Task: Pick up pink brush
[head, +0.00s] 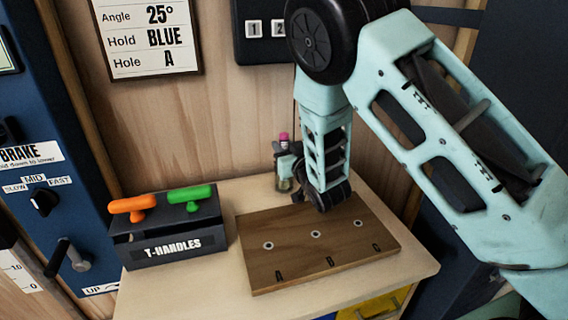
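A small pink-topped thing, which looks like the pink brush (284,136), stands upright at the back of the wooden bench, against the wall. Below it is a small, partly clear holder or jar (284,184). My gripper (288,163) is dark and reaches in from the right to the brush, at about the height of the holder's top. My wrist hides much of the gripper. The fingers are too small and dark to tell whether they touch or close on the brush.
A brown board (318,268) with three metal-ringed holes lies at the bench front. A dark T-HANDLES box (140,250) with an orange handle (131,206) and a green handle (191,195) stands left. A blue panel (80,205) with a knob and lever borders the far left.

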